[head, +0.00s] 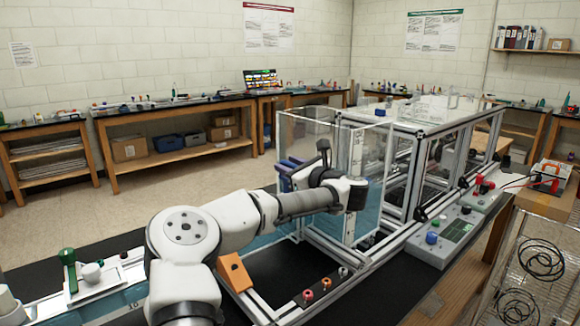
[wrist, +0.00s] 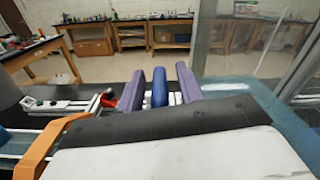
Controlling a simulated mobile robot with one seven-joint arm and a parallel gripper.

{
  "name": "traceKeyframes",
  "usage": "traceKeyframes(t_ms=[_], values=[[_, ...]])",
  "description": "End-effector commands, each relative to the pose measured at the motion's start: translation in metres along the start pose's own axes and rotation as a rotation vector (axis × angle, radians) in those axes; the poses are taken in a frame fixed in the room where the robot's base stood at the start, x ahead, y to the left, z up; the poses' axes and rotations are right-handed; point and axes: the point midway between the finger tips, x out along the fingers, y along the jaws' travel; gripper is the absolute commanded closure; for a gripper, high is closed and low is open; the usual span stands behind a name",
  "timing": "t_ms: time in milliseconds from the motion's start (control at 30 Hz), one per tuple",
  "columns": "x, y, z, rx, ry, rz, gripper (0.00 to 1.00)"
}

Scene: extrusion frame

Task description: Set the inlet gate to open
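My gripper (head: 290,165) reaches left beside the clear-walled tank (head: 303,135) in the head view. In the wrist view, its two purple fingers (wrist: 160,76) stand apart. An upright blue bar (wrist: 160,88) shows between them, with narrow gaps on both sides. I cannot tell whether this bar is the inlet gate's handle. A green-handled fitting (head: 68,262) stands on a white plate at the lower left of the head view, well away from my gripper. No label in view names the inlet gate.
An aluminium extrusion frame (head: 418,160) with clear panels stands right of my arm. A control box (head: 445,235) with a blue knob sits in front of it. An orange bracket (head: 235,272) is below my arm. Open floor (head: 120,210) lies behind the bench at left.

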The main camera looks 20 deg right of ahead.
Motion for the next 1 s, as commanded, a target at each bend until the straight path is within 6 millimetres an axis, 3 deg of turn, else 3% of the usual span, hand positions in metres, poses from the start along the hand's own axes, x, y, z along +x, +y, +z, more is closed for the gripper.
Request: traceKeyframes(t_ms=[167, 267, 700, 1000], values=[[-0.006, 0.0, -0.001, 0.001, 0.002, -0.001, 0.64], [-0.019, 0.0, -0.002, 0.001, 0.002, -0.002, 0.64], [-0.114, -0.001, -0.002, 0.0, 0.001, -0.004, 0.64], [-0.138, 0.0, 0.0, -0.001, 0.0, -0.001, 0.64]])
